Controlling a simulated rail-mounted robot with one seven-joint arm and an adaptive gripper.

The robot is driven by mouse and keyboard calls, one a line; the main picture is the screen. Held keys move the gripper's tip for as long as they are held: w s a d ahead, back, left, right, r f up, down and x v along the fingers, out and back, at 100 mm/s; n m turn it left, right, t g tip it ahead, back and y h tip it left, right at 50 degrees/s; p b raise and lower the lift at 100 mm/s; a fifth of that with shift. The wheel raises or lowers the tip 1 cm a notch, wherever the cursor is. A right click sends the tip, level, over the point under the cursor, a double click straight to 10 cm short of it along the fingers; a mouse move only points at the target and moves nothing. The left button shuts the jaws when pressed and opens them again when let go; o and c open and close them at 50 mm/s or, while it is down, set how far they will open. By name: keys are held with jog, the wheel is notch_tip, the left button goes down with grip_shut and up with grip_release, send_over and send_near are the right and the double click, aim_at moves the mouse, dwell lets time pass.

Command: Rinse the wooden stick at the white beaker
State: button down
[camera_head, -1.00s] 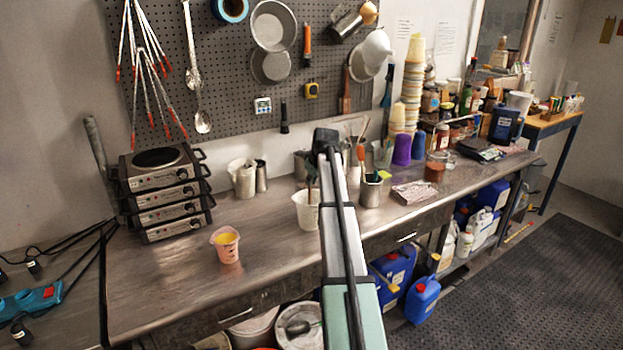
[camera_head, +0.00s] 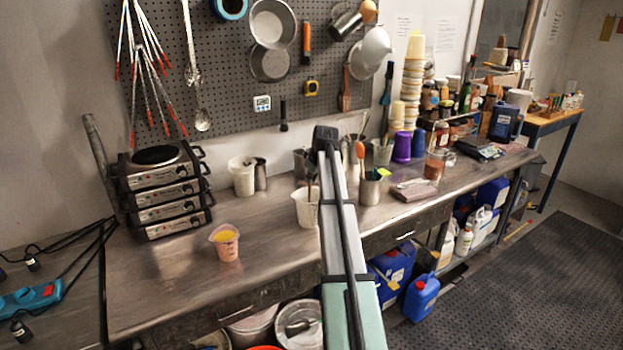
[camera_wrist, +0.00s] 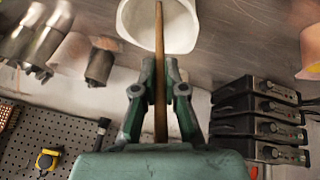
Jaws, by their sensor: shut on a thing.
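My gripper (camera_wrist: 160,92) is shut on the wooden stick (camera_wrist: 159,45), a thin brown rod that runs lengthwise between the two green fingers. The stick's far end lies across the open mouth of the white beaker (camera_wrist: 185,28) in the wrist view; I cannot tell how deep it reaches or whether it touches the wall. In the head view, the white beaker (camera_head: 304,211) stands upright on the steel bench, partly behind my arm. My gripper (camera_head: 312,180) is just above it there, mostly hidden by the arm, and the stick cannot be made out.
A pink cup of yellow liquid (camera_head: 226,246) stands left on the bench (camera_head: 180,270). Another white container (camera_head: 242,178) and stacked hot plates (camera_head: 160,190) stand behind. A metal pot of tools (camera_head: 370,191) is close right of my arm. The left front bench is clear.

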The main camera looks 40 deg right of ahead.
jog(key=shift+w+d, duration=0.15)
dwell(0.8)
jog(key=shift+s+a, duration=0.55)
jog(key=shift+a, duration=0.1)
jog(key=shift+w+d, duration=0.55)
jog(key=shift+d, duration=0.1)
jog(key=shift+s+a, duration=0.55)
jog(key=shift+a, duration=0.1)
jog(key=shift+w+d, duration=0.1)
